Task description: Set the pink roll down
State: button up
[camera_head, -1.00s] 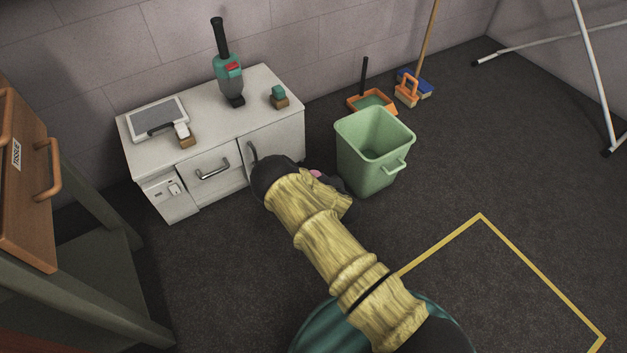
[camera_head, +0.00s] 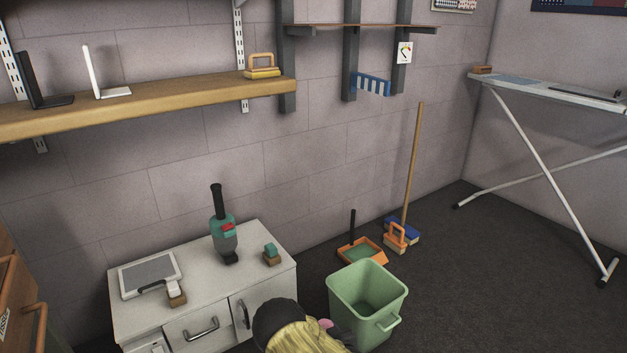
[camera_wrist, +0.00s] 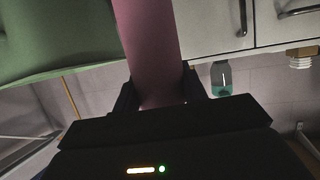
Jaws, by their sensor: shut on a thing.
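The pink roll (camera_wrist: 148,45) is held between the two dark fingers of my gripper (camera_wrist: 160,98) in the wrist view. It runs out past the fingertips to the top edge of the picture, so its far end is out of view. In the head view only a small pink part (camera_head: 326,323) shows beside my wrist, between the white cabinet (camera_head: 140,318) and the green bin (camera_head: 347,288). My arm hides most of the gripper there.
The cabinet top holds a vacuum-like device (camera_head: 225,240), a tablet-like scale (camera_head: 150,274) and small blocks. An orange dustpan (camera_head: 375,250) and brushes lie behind the bin. A wooden shelf (camera_head: 150,107) and an ironing board (camera_head: 550,92) stand higher up. Floor is clear at right.

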jog(key=s+d+r+m+h+p, duration=0.2)
jog(key=d+r+h+p, duration=0.1)
jog(key=d+r+p, duration=0.4)
jog(key=s+d+r+m+h+p, duration=0.25)
jog(key=d+r, duration=0.25)
jog(key=r, duration=0.4)
jog(key=s+r+p, duration=0.4)
jog(key=r+p, duration=1.2)
jog(key=p, duration=0.2)
jog(key=s+r+t+p, duration=0.1)
jog(key=s+r+p, duration=0.2)
jog(key=r+p, duration=1.4)
jog(key=shift+s+p, duration=0.4)
jog(key=shift+p, duration=0.4)
jog(key=shift+d+y, duration=0.1)
jog(key=shift+y, duration=0.15)
jog(key=shift+r, duration=0.1)
jog(key=shift+a, duration=0.2)
